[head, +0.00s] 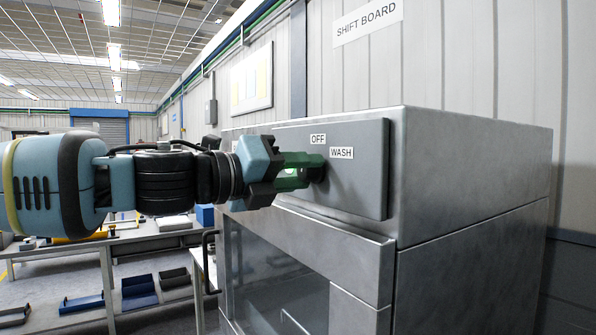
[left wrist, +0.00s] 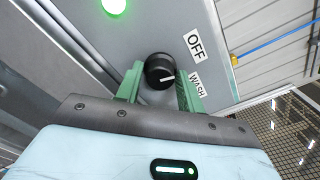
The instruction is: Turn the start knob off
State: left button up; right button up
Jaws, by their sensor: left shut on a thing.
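The start knob (left wrist: 159,66) is a round black dial with a white pointer mark on a grey panel (head: 362,190). In the left wrist view its mark points to the right, toward the WASH label (left wrist: 197,84) rather than the OFF label (left wrist: 194,45). My left gripper (head: 308,170) reaches the panel from the left, its green fingers on either side of the knob and shut on it. The fingers hide most of the knob in the head view. The OFF label (head: 318,139) sits above and the WASH label (head: 341,153) to the right there. My right gripper is not in view.
The panel belongs to a grey metal washer cabinet (head: 470,165) with a glass front below. A lit green lamp (left wrist: 114,5) is on the panel near the knob. A dark bar handle (head: 208,262) stands out at the left. A workbench (head: 130,240) stands behind my arm.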

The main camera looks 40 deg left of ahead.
pick_arm(q)
jog(key=shift+n, duration=1.3)
jog(key=o, duration=0.8)
